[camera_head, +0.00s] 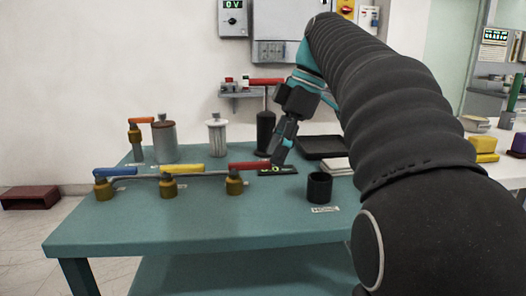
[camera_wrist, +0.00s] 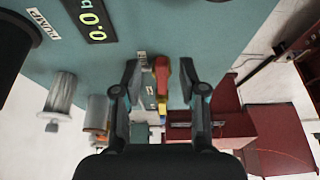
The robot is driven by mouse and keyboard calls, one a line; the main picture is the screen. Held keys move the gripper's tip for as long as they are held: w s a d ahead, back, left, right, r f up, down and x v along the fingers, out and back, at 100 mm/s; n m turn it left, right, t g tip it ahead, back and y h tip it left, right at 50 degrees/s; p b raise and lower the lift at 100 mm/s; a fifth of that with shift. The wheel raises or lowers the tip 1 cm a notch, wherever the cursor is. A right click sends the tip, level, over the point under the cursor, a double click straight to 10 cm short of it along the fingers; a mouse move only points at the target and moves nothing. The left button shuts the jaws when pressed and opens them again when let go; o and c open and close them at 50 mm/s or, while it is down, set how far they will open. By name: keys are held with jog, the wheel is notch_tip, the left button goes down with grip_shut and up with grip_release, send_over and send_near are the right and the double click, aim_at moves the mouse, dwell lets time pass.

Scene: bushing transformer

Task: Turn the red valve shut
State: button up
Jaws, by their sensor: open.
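The red valve (camera_head: 234,185) stands on a brass body near the front of the teal table, and its red lever (camera_head: 250,166) points right in the head view. My gripper (camera_head: 279,158) hangs just beyond the lever's right end, pointing down and left. In the wrist view, the red lever (camera_wrist: 161,74) shows end-on between the two spread fingers of my gripper (camera_wrist: 159,68). The fingers are open with a gap on each side of the lever, and no contact shows. The yellow valve's lever (camera_wrist: 162,104) shows behind it.
A yellow valve (camera_head: 168,185) and a blue valve (camera_head: 104,185) stand left in the same row on a pipe. A digital display (camera_head: 279,170) lies close under my gripper. A black cup (camera_head: 319,187) stands to the right. The table's front is clear.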

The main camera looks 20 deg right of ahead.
jog(key=d, duration=0.3)
jog(key=s+d, duration=0.1)
jog(key=d, duration=0.5)
jog(key=shift+s, duration=0.4)
